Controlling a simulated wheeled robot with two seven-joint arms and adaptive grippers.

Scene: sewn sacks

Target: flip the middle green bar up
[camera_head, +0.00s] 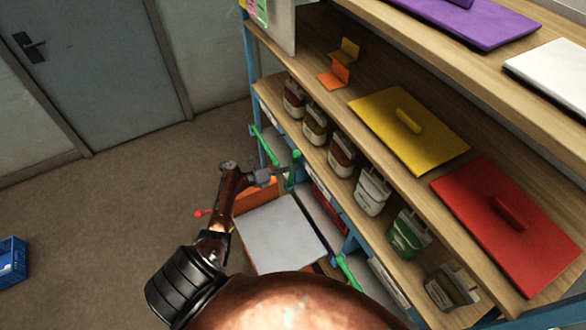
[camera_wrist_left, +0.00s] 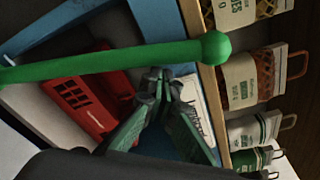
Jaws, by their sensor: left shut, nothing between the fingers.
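The middle green bar (camera_head: 293,171) is at the front of the lower rack, beside my left gripper (camera_head: 270,177). In the left wrist view the green bar (camera_wrist_left: 120,61) crosses the upper part and ends in a round knob. There my left gripper (camera_wrist_left: 163,84) is shut and empty, with its fingertips close to the bar's lower edge. I cannot tell whether they touch. Another green bar (camera_head: 265,146) is farther left, and one more (camera_head: 349,272) is nearer, at the lower right. My right gripper is out of view.
Shelves above the bars hold a row of sacks (camera_head: 341,157), a yellow panel (camera_head: 408,128) and a red panel (camera_head: 507,220). A white-topped surface (camera_head: 280,237) lies below my arm. A blue crate (camera_head: 12,262) is on the floor at left, which is otherwise mostly clear.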

